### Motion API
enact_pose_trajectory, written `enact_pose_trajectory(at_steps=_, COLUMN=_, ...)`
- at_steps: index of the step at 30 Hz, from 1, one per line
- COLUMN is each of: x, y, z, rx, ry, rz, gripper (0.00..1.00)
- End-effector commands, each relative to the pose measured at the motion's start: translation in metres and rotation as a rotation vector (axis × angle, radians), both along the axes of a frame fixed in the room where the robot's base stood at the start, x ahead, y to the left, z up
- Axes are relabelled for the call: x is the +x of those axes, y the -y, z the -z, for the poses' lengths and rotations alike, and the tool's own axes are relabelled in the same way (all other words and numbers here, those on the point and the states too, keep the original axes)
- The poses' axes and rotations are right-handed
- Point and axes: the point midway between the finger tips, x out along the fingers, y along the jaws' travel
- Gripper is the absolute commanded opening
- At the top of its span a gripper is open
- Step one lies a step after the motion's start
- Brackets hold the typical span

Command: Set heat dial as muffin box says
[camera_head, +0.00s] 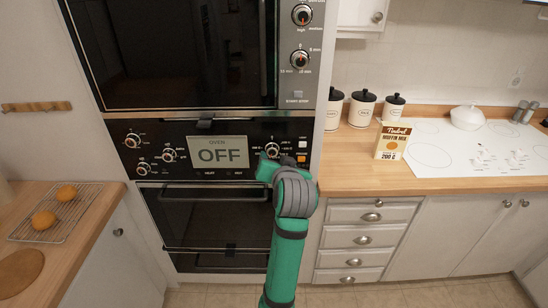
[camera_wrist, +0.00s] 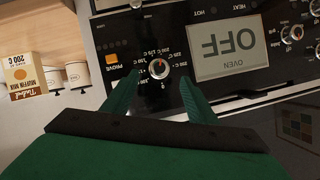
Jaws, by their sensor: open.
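The muffin mix box (camera_head: 393,142) stands on the wooden counter right of the ovens. It reads "200 C" and also shows upside down in the wrist view (camera_wrist: 24,76). The heat dial (camera_head: 272,149), ringed by temperature marks, is on the black control panel, right of the display. The display (camera_head: 219,152) reads "OVEN OFF". In the wrist view the dial (camera_wrist: 158,70) has a red mark, but its exact setting is unclear. My gripper (camera_wrist: 159,80) is open, with its fingers either side of the dial in that view; contact cannot be told.
More knobs (camera_head: 143,152) sit left of the display. An orange button (camera_head: 302,158) is right of the dial. The lower oven door handle (camera_head: 215,191) runs below the panel. Canisters (camera_head: 362,108) stand behind the box.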

Motion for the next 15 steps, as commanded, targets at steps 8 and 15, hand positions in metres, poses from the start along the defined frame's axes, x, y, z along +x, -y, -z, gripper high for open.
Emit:
enact_pose_trajectory(at_steps=8, x=-0.027, y=0.004, z=-0.010, rx=0.000, ry=-0.001, rz=0.001, gripper=0.53)
enact_pose_trajectory(at_steps=15, x=-0.029, y=0.004, z=-0.010, rx=0.000, ry=-0.002, rz=0.000, gripper=0.53)
